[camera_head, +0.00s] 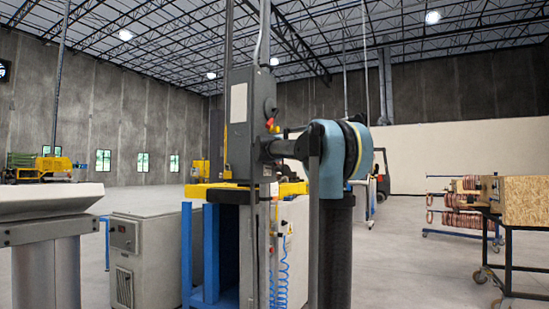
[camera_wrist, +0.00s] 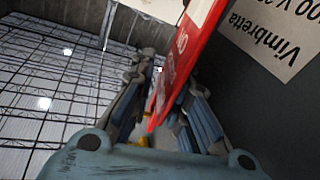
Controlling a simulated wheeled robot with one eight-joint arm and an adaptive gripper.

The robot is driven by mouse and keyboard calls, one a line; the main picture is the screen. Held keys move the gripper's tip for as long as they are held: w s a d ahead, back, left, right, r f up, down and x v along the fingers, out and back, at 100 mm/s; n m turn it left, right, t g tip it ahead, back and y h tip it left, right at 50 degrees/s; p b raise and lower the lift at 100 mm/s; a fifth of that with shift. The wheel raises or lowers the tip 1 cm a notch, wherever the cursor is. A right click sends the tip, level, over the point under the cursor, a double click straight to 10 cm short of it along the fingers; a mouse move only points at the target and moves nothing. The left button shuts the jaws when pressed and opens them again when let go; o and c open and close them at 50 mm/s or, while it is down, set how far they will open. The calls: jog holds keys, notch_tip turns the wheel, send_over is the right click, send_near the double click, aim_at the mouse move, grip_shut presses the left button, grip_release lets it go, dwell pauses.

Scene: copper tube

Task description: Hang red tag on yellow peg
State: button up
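The red tag (camera_wrist: 187,55), a flat red plate with pale lettering, slants down between the two fingers of my gripper (camera_wrist: 168,88) in the wrist view. The fingers stand apart. A narrow gap shows between the left finger and the tag; the right finger lies close behind the tag's edge, and I cannot tell whether it touches. A small yellow piece (camera_wrist: 143,141) shows low between the fingers; I cannot tell whether it is the yellow peg. In the head view a small red-orange part (camera_head: 269,123) sits on the grey cabinet's right side. My gripper is hidden there behind my arm.
The tall grey cabinet (camera_head: 238,115) stands by a blue frame (camera_head: 211,255). The wrist view shows its dark face with a white label (camera_wrist: 272,32) close on the right. A coiled blue hose (camera_head: 281,283) hangs below. Open floor lies toward the copper-tube rack (camera_head: 462,222) and wheeled cart (camera_head: 508,262).

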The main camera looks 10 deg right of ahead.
dwell(0.4)
jog(key=r+v, duration=0.1)
jog(key=v, duration=1.1)
jog(key=s+a+f+n+y, duration=0.6)
jog(key=s+a+f+y, duration=0.15)
jog(key=f+y, duration=0.35)
jog(key=s+d+f+g, duration=0.1)
jog(key=s+f+g, duration=0.2)
jog(key=s+f, duration=0.7)
jog(key=s+d+f+g, duration=0.1)
jog(key=s+f+g, duration=0.35)
jog(key=f, duration=0.85)
jog(key=s+d+f+g, duration=0.1)
jog(key=s+f+g, duration=0.2)
jog(key=s+f, duration=0.75)
jog(key=s+d+f+m+g+h, duration=0.2)
jog(key=s+d+f, duration=0.2)
jog(key=s+f, duration=0.3)
jog(key=s+d+f+m+g+h, duration=0.2)
jog(key=s+d+f, duration=0.3)
jog(key=s+f, duration=0.2)
notch_tip(320, 180, down, 3)
jog(key=shift+r+g+h, duration=0.25)
jog(key=shift+g+h, duration=0.05)
jog(key=shift+g, duration=0.05)
jog(key=shift+s+a, duration=0.1)
